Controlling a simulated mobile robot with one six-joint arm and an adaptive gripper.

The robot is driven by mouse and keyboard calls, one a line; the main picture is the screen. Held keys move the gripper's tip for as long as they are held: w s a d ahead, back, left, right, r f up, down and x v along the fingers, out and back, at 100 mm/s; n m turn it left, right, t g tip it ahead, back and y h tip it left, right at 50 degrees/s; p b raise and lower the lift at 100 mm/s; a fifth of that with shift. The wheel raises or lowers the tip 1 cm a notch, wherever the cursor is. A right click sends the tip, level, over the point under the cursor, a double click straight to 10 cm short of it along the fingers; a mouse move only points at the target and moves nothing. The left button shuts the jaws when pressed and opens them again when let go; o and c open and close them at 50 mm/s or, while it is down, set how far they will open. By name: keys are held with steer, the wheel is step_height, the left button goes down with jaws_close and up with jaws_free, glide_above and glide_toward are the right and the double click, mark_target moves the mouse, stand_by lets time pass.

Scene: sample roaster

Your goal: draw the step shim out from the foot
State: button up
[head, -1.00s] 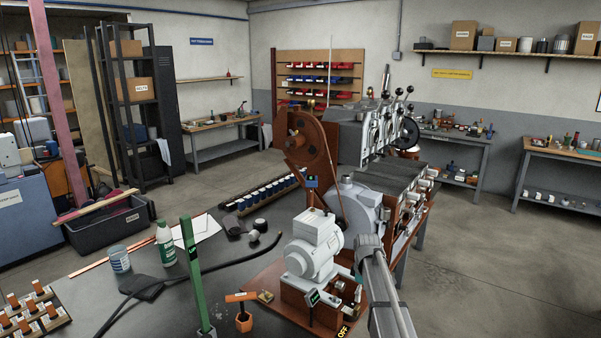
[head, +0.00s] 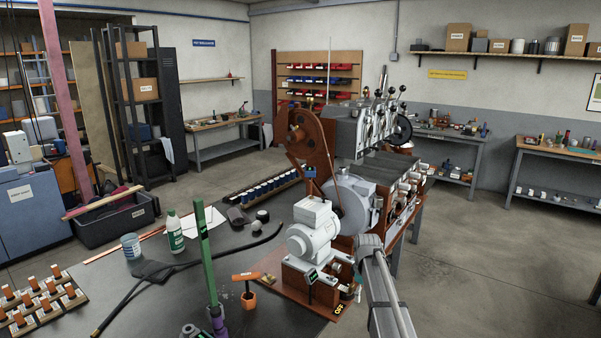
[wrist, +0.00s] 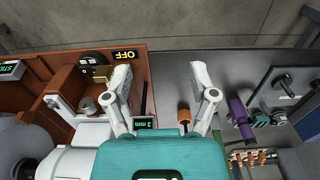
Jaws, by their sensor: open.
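I cannot clearly make out the step shim. A small brass piece (head: 268,281) lies on the left part of the red-brown base plate (head: 290,290), beside the white motor (head: 313,232). A dark tag (head: 312,277) stands at the motor's near side; a "3 mm" tag (wrist: 155,123) shows in the wrist view just beyond my teal gripper body. My gripper (wrist: 163,80) is open and empty, its pale fingers spread above the plate's edge and the dark bench. The foot under the motor is largely hidden.
A green post with a purple lower part (head: 215,300) stands farther left. A black hose (head: 190,264) crosses the bench.

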steer(key=s+a+m, duration=0.3)
steer(key=s+m, duration=0.7)
steer(key=s, duration=1.7)
steer(key=shift+s+a+r+m+p, duration=0.15)
steer(key=shift+r+m+p, duration=0.25)
steer(key=shift+r+p, duration=0.05)
stand_by(0.9)
